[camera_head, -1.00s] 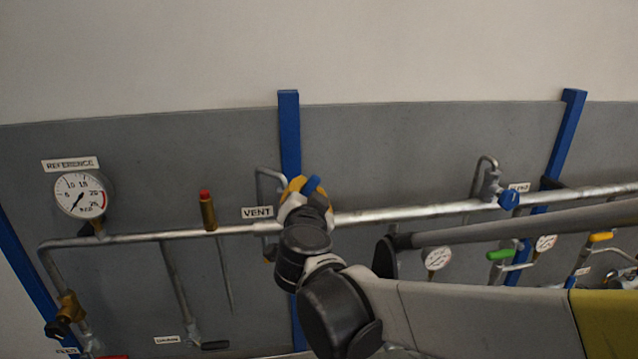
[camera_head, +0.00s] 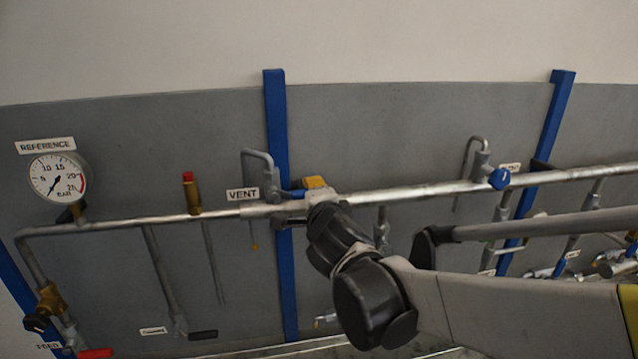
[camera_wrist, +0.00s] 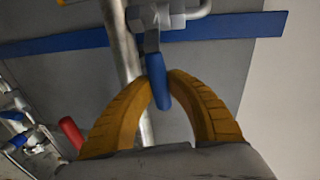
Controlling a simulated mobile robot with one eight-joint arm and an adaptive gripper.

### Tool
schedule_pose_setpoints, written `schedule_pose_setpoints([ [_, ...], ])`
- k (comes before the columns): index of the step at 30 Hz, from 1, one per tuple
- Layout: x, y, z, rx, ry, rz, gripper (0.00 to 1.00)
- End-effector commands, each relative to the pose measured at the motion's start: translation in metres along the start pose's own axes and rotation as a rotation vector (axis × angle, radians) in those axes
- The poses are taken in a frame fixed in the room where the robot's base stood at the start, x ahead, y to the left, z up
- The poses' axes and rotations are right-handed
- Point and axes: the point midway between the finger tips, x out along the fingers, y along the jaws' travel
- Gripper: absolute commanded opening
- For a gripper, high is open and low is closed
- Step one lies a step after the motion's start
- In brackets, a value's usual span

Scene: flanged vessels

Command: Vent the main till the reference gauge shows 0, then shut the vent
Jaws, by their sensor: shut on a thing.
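The white reference gauge (camera_head: 60,178) hangs at the left above the pipe in the head view. Its needle points down and left, near the low end of the scale; the exact reading is too small to tell. The VENT label (camera_head: 242,194) sits beside a bent grey vent pipe (camera_head: 258,155). My gripper (camera_head: 308,186) is at the vent valve, right of the label. In the wrist view its yellow fingers (camera_wrist: 158,80) are shut on the blue vent handle (camera_wrist: 156,68). The handle's end shows between the fingertips, and the valve body is just beyond it.
The main pipe (camera_head: 400,195) runs across the grey panel. A brass fitting with a red top (camera_head: 191,192) stands left of the vent. Another blue-handled valve (camera_head: 499,179) is at the right. A red handle (camera_wrist: 70,132) shows in the wrist view.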

Motion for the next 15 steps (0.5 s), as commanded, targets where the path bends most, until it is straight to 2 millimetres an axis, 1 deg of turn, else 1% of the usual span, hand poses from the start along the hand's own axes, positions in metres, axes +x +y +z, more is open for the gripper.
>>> schedule_pose_setpoints([
  [1,0.0004,0.0036,-0.0003,0.022,-0.003,0.001,0.00],
  [6,0.0012,0.0075,0.0003,0.079,-0.015,0.000,0.00],
  [15,0.0015,0.0095,0.0011,0.113,-0.022,0.001,0.00],
])
